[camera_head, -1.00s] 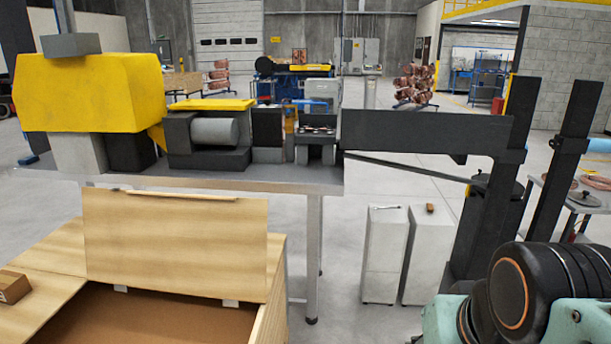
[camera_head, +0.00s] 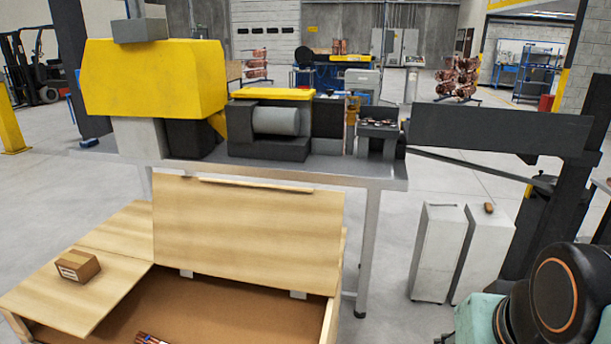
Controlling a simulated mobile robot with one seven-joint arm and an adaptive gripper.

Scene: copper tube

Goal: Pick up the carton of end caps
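A small brown carton (camera_head: 77,266) with a pale label on its front side sits on the light wooden top at the left of an open wooden chest (camera_head: 110,312). It looks like the carton of end caps, but I cannot read the label. It stands upright and nothing touches it. My gripper is not in view; only a dark rounded joint of my arm shows at the lower right, far from the carton.
The chest's raised lid (camera_head: 248,228) stands upright behind its opening. Some copper-coloured pieces (camera_head: 150,339) show inside at the bottom edge. A metal bench (camera_head: 385,177) with a yellow machine (camera_head: 155,80) stands behind.

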